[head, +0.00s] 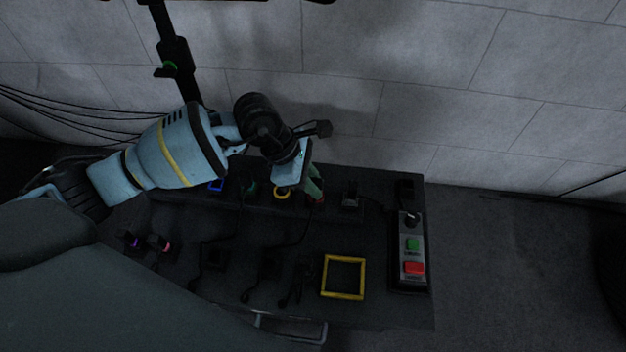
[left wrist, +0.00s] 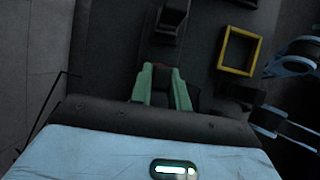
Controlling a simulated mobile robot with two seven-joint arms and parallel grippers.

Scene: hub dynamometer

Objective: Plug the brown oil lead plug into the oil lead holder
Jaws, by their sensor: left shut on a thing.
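My left gripper (head: 316,191) reaches over the back of the dark bench, and its green fingers are shut on a small brown-red plug (head: 319,199). In the left wrist view the plug (left wrist: 163,73) shows dark between the two green fingertips (left wrist: 163,84). A dark block-like socket (head: 350,201) stands just right of the gripper, apart from the plug; it shows ahead of the fingers in the left wrist view (left wrist: 169,20). No label is readable, so I cannot confirm that it is the oil lead holder.
A yellow square frame (head: 343,277) lies nearer the front. A button box (head: 411,252) stands at the right edge. Blue (head: 216,186) and yellow (head: 282,195) rings are left of the gripper. Purple (head: 133,241) and pink (head: 160,246) pieces lie farther left; thin dark leads cross the bench.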

